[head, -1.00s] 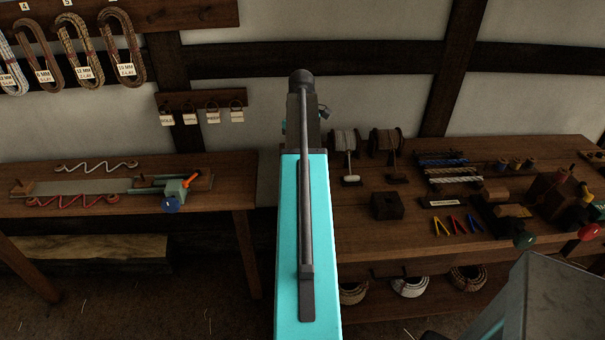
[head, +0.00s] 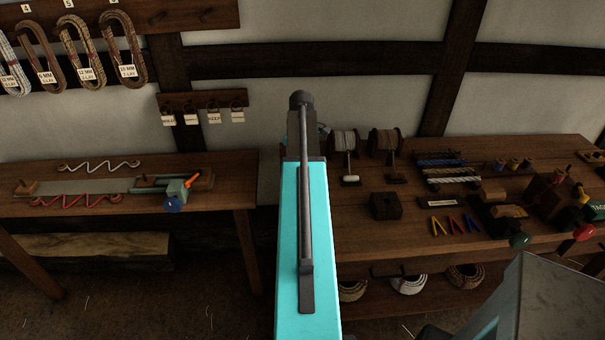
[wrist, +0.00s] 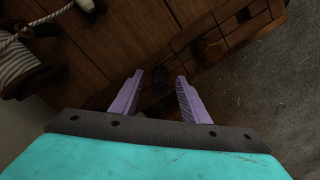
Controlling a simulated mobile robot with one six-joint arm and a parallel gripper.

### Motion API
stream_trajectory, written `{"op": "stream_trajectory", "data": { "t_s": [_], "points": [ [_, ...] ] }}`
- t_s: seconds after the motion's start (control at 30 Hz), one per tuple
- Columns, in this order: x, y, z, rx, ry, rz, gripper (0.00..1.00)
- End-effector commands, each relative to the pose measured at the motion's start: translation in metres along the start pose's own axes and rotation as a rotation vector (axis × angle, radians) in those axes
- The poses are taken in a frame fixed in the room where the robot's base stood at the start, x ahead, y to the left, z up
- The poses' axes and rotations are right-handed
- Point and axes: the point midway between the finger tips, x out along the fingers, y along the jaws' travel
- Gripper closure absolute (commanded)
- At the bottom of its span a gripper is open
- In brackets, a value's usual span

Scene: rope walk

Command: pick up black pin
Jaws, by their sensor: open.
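In the wrist view my gripper (wrist: 160,75) is open, its two lilac fingers spread apart. A small dark, stubby object shows between the fingertips, apart from both. It may be the black pin (wrist: 160,81), but the picture is too dark to be sure. In the head view my raised arm covers the middle of the scene. My fingers are hidden there, and I cannot make out the pin.
A rope spool (wrist: 22,70) lies at the wrist view's left. In the head view the right bench (head: 420,265) holds two spools, a dark block (head: 386,206), coloured clips and rope samples. A left bench (head: 110,205) carries a slide tool. Rope coils hang above.

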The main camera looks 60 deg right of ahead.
Motion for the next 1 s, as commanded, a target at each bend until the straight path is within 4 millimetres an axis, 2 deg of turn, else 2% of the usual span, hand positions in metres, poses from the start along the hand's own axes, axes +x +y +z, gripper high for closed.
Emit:
{"op": "stream_trajectory", "data": {
  "t_s": [0.37,0.6,1.0],
  "points": [
    [-0.0004,0.0002,0.0002,0.000,0.000,0.000,0.60],
    [-0.0004,0.0002,0.0003,0.001,0.000,0.000,1.00],
    [-0.0024,0.0006,0.0002,0.001,0.000,0.000,1.00]
  ]
}}
